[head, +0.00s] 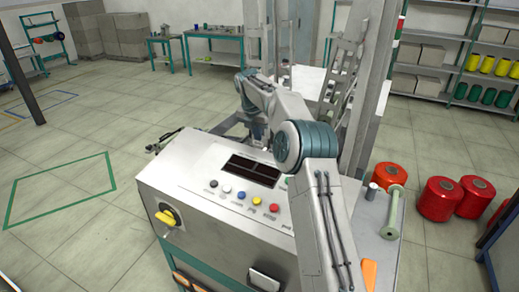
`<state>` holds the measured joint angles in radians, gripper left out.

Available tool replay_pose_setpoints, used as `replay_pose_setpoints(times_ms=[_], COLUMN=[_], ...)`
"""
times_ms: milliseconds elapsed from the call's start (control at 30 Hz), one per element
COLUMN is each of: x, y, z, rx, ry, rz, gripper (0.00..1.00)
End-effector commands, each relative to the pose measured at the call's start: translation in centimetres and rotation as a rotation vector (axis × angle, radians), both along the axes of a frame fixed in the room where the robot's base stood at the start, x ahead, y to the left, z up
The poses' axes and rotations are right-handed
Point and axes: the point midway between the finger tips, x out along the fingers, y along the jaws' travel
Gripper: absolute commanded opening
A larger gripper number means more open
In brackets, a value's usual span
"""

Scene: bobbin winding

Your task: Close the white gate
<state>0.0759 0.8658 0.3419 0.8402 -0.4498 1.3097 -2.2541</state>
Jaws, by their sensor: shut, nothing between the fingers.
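The grey control console (190,165) with coloured buttons and a yellow switch (166,217) stands in front. Red spools (440,199) are on the floor at right. The floor at left is clear.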

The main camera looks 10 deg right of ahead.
Motion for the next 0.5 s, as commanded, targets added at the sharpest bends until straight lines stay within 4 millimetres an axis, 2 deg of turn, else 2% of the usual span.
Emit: replay_pose_setpoints(times_ms=[500], x=[1.5], y=[-1.3], z=[-7.8], rx=[0.000], ry=[0.002], rz=[-0.002], gripper=[0.00])
